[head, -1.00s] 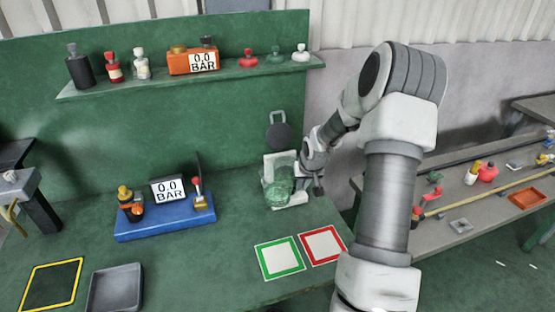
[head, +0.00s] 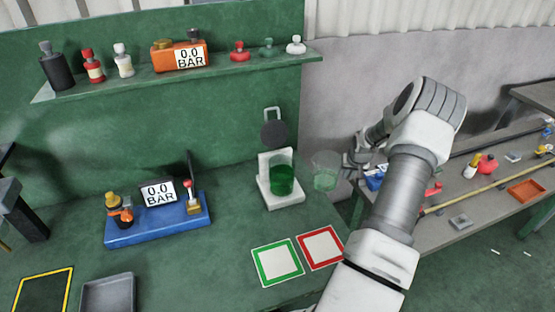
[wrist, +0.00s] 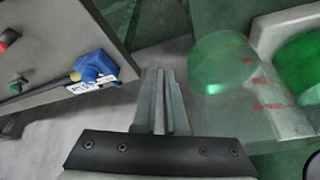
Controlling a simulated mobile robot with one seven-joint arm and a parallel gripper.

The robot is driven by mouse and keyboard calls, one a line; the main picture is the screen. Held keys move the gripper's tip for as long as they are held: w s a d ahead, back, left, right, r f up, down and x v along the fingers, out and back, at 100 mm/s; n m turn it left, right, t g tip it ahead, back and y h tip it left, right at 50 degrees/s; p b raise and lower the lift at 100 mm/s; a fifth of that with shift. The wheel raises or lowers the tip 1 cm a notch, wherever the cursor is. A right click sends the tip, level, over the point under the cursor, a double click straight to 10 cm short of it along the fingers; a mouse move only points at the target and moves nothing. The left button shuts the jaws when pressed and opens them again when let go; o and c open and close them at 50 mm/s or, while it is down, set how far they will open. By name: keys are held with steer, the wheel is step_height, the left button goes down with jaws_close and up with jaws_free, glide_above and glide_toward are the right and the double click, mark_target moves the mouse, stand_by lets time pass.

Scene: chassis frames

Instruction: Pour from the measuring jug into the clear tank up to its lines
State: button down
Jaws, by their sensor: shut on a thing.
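The clear tank (head: 282,160) stands upright on a white stand (head: 283,203) with dark green liquid in its lower part. The measuring jug (head: 326,162) is to its right, apart from it and about upright, with paler green low in it. My gripper (head: 347,168) is at the jug's right side, shut on the jug and holding it off the bench. In the wrist view my fingers (wrist: 160,100) are close together beside the jug (wrist: 222,62), with the tank's green (wrist: 303,65) beyond. Red marks show there, but I cannot tell which vessel bears them.
A dark round disc (head: 275,134) is behind the tank. A green-framed square (head: 278,262) and a red-framed square (head: 320,247) lie in front. A blue base with a gauge (head: 158,220) is left. A side bench (head: 470,205) with small items is right.

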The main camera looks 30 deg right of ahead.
steer(key=shift+d, duration=0.25)
steer(key=shift+a, duration=0.1)
steer(key=w+a+r+n+g+h+b, duration=0.1)
steer(key=w+a+r+g+h+b, duration=0.1)
steer(key=r, duration=0.5)
steer(key=w+a+r+n+g+h+b, duration=0.1)
steer(key=w+a+r+g+h+b, duration=0.1)
steer(key=r+h+b, duration=0.5)
steer(key=shift+a+r+g, duration=0.7)
steer(key=shift+a, duration=0.25)
steer(key=shift+w+a+r+n+h, duration=0.2)
steer(key=shift+w+a+n+h, duration=0.15)
steer(key=shift+h, duration=0.25)
steer(key=shift+a+r+g+p, duration=0.1)
steer(key=shift+r+g+p, duration=0.05)
steer(key=shift+g+p, duration=0.15)
